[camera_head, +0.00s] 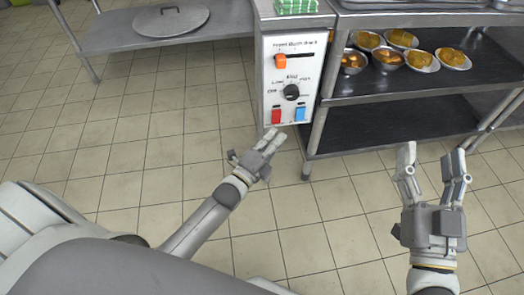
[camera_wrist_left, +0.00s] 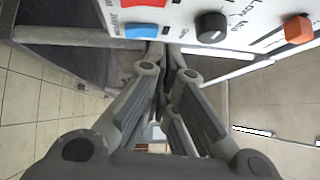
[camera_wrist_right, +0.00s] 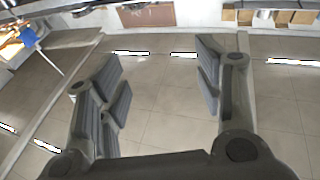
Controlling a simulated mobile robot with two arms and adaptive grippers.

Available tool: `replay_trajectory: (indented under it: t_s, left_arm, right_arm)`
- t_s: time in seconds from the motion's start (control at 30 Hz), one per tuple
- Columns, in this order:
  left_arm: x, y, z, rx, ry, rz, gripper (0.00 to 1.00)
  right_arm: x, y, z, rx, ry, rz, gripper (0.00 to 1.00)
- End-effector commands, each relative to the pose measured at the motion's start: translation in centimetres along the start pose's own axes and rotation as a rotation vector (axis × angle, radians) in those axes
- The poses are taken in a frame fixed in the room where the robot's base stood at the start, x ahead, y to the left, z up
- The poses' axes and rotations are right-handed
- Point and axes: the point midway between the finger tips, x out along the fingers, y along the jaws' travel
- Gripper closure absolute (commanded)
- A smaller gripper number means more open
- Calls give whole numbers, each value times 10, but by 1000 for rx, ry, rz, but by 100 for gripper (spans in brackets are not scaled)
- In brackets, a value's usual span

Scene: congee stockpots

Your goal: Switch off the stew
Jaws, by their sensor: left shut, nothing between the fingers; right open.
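The white control panel (camera_head: 272,73) stands upright on the front of a counter in the head view. It has an orange slider handle (camera_head: 280,61), a black round knob (camera_head: 291,92), a red switch (camera_head: 276,116) and a blue switch (camera_head: 300,112). My left gripper (camera_head: 271,139) is shut and empty, just below the red switch; contact cannot be told. In the left wrist view its closed fingertips (camera_wrist_left: 168,52) lie near the blue switch (camera_wrist_left: 155,31), with the knob (camera_wrist_left: 211,27) to the right. My right gripper (camera_head: 431,155) is open and empty, in front of the shelf.
A metal shelf rack (camera_head: 400,102) with several bowls of food stands right of the panel. A low steel table (camera_head: 115,38) with a round lid (camera_head: 171,20) is at the upper left. The tiled floor (camera_head: 130,160) between is clear.

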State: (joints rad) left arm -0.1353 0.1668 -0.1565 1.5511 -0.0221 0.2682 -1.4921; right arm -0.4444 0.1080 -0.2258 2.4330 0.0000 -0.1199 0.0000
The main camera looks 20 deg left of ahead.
Motion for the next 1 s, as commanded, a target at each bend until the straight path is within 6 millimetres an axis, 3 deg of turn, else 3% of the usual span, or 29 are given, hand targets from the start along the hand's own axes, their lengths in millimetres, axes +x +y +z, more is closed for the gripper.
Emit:
replay_trajectory:
  t_s: [0.5,1.0]
  left_arm:
    - [-57,-10,0,0,0,2,100]
    - [-67,-12,1,0,1,0,100]
  right_arm:
    - [-22,11,70,-9,-412,23,39]
    - [-30,12,83,-10,-481,27,39]
